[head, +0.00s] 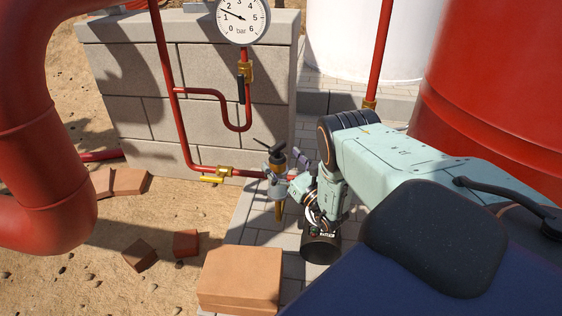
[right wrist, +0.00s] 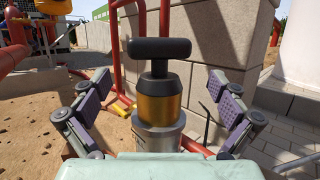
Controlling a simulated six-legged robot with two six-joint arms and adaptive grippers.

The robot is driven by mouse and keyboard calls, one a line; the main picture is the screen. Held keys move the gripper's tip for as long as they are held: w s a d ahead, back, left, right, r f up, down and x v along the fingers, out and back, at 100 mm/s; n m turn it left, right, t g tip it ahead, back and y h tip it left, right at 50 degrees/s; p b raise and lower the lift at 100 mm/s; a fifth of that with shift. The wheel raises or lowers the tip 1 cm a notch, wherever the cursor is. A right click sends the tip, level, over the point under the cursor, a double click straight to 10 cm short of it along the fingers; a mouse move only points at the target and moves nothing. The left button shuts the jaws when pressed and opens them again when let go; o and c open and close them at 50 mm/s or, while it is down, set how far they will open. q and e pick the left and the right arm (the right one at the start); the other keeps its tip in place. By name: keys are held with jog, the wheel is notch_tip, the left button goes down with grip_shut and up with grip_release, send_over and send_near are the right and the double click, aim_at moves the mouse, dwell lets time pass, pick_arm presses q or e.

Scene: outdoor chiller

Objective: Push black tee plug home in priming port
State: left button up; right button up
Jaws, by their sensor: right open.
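The black tee plug (head: 277,152) stands upright at the top of the priming port (head: 277,174) in the head view. In the right wrist view, the tee plug's crossbar (right wrist: 158,48) lies level, and a short black stem runs down into a brass collar (right wrist: 160,100) above a grey metal body (right wrist: 158,138). My right gripper (head: 286,174) is open around the port. In the wrist view, the right gripper's padded fingers (right wrist: 158,92) stand wide to either side of the brass collar, with visible gaps. How deep the stem sits inside is hidden. My left gripper is not in view.
A red pipe (head: 166,90) with a yellow-handled valve (head: 212,179) runs left of the port, before a block wall (head: 120,100). A pressure gauge (head: 240,17) stands above. Bricks (head: 240,278) lie in front. Large red pipework (head: 40,130) fills the left.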

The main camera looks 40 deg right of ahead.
aim_at(282, 159)
jog(key=shift+r+p, duration=1.4)
jog(key=shift+r, duration=1.15)
jog(key=shift+f, duration=0.1)
jog(key=shift+s, duration=0.2)
jog(key=v, duration=0.7)
